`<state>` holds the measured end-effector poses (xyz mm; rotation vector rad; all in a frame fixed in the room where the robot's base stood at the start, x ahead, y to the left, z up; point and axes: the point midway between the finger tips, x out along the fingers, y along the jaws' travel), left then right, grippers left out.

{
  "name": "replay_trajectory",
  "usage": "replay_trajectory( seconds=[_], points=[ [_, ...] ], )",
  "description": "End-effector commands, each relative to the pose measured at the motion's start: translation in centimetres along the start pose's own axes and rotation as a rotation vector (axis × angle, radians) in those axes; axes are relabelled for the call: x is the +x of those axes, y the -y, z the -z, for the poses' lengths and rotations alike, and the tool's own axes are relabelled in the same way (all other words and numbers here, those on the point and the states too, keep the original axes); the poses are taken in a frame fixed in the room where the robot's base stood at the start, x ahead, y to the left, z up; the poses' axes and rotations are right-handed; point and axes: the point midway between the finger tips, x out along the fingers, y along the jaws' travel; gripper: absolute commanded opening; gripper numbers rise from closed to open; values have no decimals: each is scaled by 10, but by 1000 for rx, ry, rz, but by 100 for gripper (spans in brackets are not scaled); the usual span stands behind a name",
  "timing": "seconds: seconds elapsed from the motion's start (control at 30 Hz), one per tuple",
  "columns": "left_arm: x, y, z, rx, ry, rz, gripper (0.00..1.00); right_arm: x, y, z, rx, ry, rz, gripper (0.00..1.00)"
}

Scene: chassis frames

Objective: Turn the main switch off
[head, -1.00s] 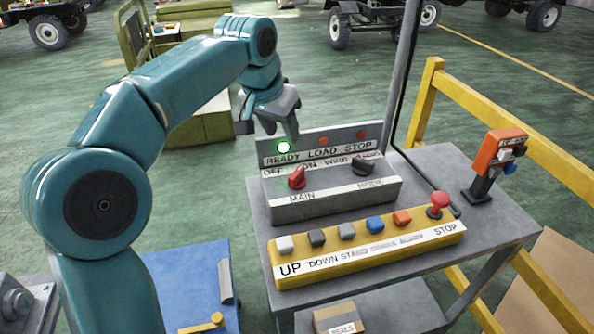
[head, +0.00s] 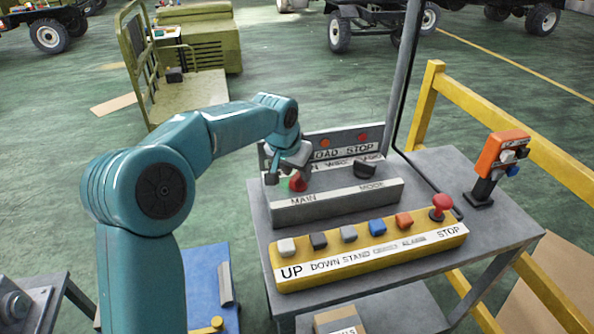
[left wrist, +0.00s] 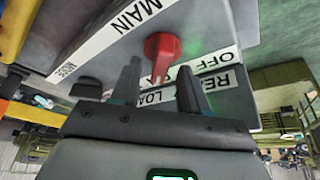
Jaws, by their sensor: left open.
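The red main switch knob (head: 298,183) sits on the grey control box (head: 340,204), above the MAIN label. In the left wrist view the knob (left wrist: 162,48) shows between the tips of my open left gripper (left wrist: 158,68), one finger on either side; contact cannot be told. Its narrow end points down in that picture, closer to the partly hidden label beside OFF (left wrist: 208,68) than to OFF itself. In the head view my left gripper (head: 285,178) is at the knob and covers the OFF label and ready lamp. My right gripper is not in view.
A black mode knob (head: 366,170) is to the right on the same box. In front lies a yellow button panel (head: 375,253) with several buttons and a red stop button (head: 441,203). A grey post (head: 402,80) rises behind, and an orange device (head: 500,155) stands right.

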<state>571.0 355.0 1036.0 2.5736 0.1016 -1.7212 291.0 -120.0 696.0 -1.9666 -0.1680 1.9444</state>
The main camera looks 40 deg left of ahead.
Motion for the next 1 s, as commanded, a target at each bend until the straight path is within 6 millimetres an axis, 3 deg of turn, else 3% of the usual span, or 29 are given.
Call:
replay_trajectory(
  seconds=[0.37,0.47,0.5,0.53,1.0],
  points=[
    [9,1,1,0,-1,0,45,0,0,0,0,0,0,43],
    [9,0,0,0,0,0,19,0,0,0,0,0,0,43],
    [9,0,0,0,0,0,6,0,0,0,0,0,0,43],
    [9,0,0,0,0,0,0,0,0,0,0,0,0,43],
    [10,0,0,-74,2,32,0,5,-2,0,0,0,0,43]
  ],
)
